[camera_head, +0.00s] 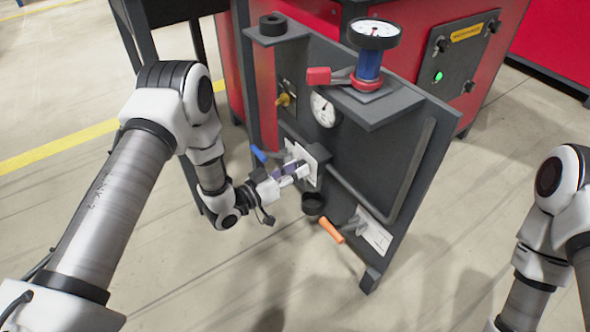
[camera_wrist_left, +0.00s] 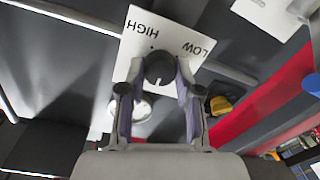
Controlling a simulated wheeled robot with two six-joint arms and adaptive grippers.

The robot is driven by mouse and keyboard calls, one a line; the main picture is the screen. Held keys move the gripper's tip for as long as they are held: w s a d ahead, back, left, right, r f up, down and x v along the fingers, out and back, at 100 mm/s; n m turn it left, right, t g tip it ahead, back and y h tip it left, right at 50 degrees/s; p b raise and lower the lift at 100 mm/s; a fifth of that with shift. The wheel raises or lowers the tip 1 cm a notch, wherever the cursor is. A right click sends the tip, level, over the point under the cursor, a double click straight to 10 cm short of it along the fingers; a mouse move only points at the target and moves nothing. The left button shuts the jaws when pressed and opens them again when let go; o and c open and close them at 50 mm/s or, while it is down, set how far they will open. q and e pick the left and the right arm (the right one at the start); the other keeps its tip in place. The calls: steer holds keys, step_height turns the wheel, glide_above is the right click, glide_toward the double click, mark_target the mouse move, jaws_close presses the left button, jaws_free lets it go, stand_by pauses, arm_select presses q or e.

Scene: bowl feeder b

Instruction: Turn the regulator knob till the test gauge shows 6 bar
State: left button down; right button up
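The regulator knob (camera_wrist_left: 159,68) is black and round, on a white plate (camera_wrist_left: 140,46) lettered HIGH and LOW in the left wrist view. Its white mark points toward the bottom of that view. My left gripper (camera_head: 303,170) is at the panel (camera_head: 365,165); its two fingers (camera_wrist_left: 159,75) lie on either side of the knob. I cannot tell whether they touch it. A white-faced gauge (camera_head: 375,31) stands on a blue body on the shelf. Another gauge (camera_head: 322,109) sits on the panel. Both readings are too small to make out. My right gripper is out of view.
A red handle (camera_head: 318,76) juts out beside the blue body. A blue lever (camera_head: 258,153) is close to my left gripper. An orange handle (camera_head: 331,230) and a black cup (camera_head: 313,204) are below. A yellow knob (camera_head: 283,100) is above. The floor in front is clear.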

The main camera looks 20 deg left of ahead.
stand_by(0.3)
arm_select(q)
steer(key=shift+m+p, duration=2.6)
steer(key=shift+m, duration=1)
steer(key=c, duration=0.8)
jaws_free()
steer(key=v, duration=1.2)
steer(key=shift+f, duration=0.15)
